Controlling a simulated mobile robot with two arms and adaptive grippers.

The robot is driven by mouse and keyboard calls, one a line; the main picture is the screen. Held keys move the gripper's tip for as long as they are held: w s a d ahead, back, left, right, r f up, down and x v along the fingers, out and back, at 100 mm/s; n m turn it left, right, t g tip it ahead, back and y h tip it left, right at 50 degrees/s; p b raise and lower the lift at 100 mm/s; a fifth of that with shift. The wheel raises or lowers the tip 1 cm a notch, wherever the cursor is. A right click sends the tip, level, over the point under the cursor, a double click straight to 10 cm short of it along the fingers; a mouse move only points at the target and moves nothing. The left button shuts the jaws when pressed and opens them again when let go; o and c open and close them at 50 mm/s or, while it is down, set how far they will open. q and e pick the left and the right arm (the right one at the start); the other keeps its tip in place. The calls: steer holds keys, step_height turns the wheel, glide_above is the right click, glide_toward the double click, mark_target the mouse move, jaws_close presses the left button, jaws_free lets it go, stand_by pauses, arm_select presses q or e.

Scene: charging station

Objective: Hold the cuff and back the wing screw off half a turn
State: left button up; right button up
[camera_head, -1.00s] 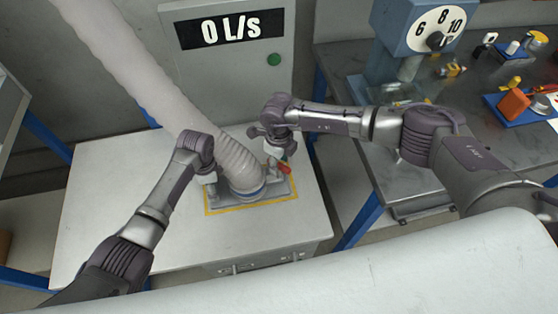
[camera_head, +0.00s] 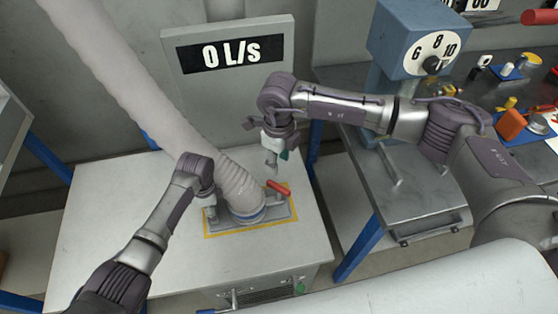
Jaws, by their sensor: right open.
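The cuff (camera_head: 240,187) is the ribbed lower end of a thick pale hose, seated on a grey base plate with a blue ring (camera_head: 246,217) at its foot. A red-handled part, apparently the wing screw (camera_head: 279,187), stands at the right of the cuff. My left gripper (camera_head: 211,213) is down at the cuff's left side; its fingers are small and partly hidden, so I cannot tell their grip. My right gripper (camera_head: 272,168) is open and empty, above and slightly left of the red handle, apart from it.
A yellow outline (camera_head: 210,236) surrounds the base plate on the white cabinet top (camera_head: 110,215). A display panel reading 0 L/s (camera_head: 232,55) stands behind. The cabinet's left top is clear.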

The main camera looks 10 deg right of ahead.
mark_target(279, 187)
steer(key=shift+f, duration=0.1)
steer(key=s+d+f+t+y, duration=0.1)
steer(key=s+d+t+y, duration=0.2)
steer(key=d, duration=0.1)
steer(key=x, duration=1.2)
steer(key=shift+s+a, duration=0.15)
steer(key=shift+a, duration=0.1)
jaws_close()
